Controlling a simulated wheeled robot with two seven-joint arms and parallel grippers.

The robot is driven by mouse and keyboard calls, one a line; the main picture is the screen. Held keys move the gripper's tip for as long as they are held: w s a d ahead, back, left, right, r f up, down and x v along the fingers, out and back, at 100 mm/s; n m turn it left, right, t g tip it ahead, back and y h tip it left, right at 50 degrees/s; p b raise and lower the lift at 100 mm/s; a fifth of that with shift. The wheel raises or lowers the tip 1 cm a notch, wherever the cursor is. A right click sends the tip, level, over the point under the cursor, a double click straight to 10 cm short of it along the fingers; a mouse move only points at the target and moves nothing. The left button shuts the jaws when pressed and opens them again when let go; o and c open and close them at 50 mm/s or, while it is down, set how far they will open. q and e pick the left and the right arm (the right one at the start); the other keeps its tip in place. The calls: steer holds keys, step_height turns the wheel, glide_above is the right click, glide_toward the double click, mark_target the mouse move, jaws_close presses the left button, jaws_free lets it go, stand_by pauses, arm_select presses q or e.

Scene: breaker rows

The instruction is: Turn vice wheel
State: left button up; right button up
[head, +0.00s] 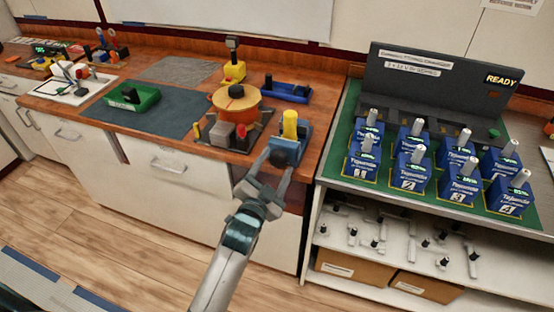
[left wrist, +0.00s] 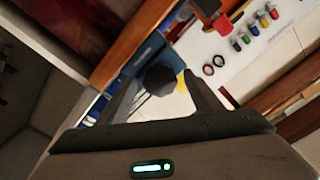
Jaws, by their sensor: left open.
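A blue vice (head: 301,145) stands at the front right corner of the wooden bench, with a yellow cylinder (head: 289,124) upright at it. Its black round wheel (head: 283,157) faces the front, over the bench edge. My left gripper (head: 270,172) is open just in front of the wheel, its fingers pointing at the vice. In the left wrist view the dark wheel (left wrist: 159,79) lies between the two open fingers (left wrist: 165,92), nearer the left one. I cannot tell whether a finger touches it. Part of the vice is hidden behind the wheel. My right gripper is not in view.
An orange round device (head: 236,104) and a grey block (head: 220,133) stand left of the vice. A green tray (head: 132,99) lies farther left. A shelf unit with several blue boxes (head: 410,170) stands close on the right. The floor in front is clear.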

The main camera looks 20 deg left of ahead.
arm_select(q)
steer(key=shift+w, duration=0.75)
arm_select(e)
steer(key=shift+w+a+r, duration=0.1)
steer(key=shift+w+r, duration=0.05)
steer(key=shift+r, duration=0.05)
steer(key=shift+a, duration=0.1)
arm_select(q)
steer(key=c, duration=1.1)
steer(key=shift+o, duration=0.2)
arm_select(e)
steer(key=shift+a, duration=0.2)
